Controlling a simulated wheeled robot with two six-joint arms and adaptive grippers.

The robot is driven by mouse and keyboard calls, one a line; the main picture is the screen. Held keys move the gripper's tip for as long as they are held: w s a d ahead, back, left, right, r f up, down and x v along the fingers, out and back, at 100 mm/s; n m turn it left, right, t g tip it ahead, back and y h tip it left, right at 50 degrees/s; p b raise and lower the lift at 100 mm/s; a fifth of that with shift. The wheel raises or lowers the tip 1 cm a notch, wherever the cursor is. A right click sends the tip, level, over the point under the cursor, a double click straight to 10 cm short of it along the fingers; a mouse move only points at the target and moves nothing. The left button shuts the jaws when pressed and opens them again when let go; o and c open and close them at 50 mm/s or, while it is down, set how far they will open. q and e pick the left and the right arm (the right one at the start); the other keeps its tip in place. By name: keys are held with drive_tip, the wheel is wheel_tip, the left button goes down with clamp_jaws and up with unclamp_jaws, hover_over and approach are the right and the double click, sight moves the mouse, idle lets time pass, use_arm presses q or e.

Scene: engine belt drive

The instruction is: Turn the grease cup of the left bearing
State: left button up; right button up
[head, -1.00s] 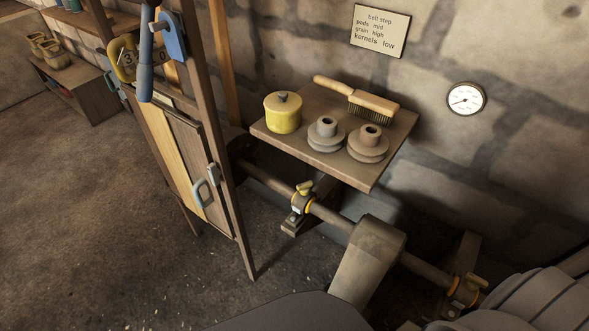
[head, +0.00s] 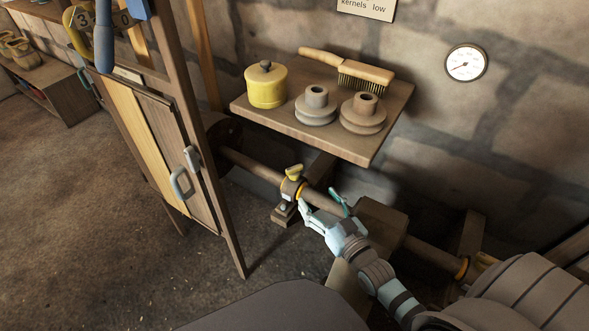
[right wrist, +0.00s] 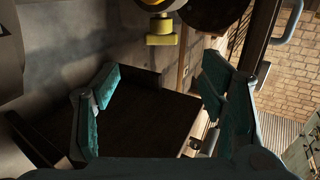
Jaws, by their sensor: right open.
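The left bearing (head: 289,189) carries the shaft (head: 255,170), and its yellow grease cup (head: 294,171) stands on top with a small wing-like head. My right gripper (head: 321,202) is open and empty, just right of and below the bearing in the head view, close to the shaft. In the right wrist view the yellow grease cup (right wrist: 161,39) shows beyond the open fingers (right wrist: 160,84), roughly centred between them and apart from both. The bearing is largely cut off at that view's top edge. My left gripper is not in view.
A wooden shelf (head: 240,107) above the shaft holds a yellow pot (head: 266,88), two pulleys (head: 316,105) and a brush (head: 352,70). A wooden cabinet door (head: 150,140) stands left. Another bearing (head: 463,268) sits at right, partly hidden by my arm. Floor at left is clear.

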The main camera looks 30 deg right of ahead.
sight(296, 169)
drive_tip(key=w+b, duration=0.6)
drive_tip(key=w, duration=0.1)
drive_tip(key=shift+a, duration=0.2)
drive_tip(key=shift+w+b, duration=0.55)
drive_tip(key=shift+w, duration=0.35)
drive_tip(key=w+b, duration=0.1)
drive_tip(key=w, duration=0.2)
drive_tip(key=shift+w, duration=0.25)
drive_tip(key=shift+w+b, duration=0.35)
drive_tip(key=shift+w, duration=0.05)
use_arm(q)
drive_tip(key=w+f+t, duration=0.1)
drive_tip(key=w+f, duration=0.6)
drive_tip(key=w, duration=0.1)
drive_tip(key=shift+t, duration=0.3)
use_arm(e)
drive_tip(key=shift+w+r, duration=0.1)
drive_tip(key=shift+r, duration=0.15)
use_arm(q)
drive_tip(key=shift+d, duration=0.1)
use_arm(e)
drive_tip(key=shift+c, duration=0.6)
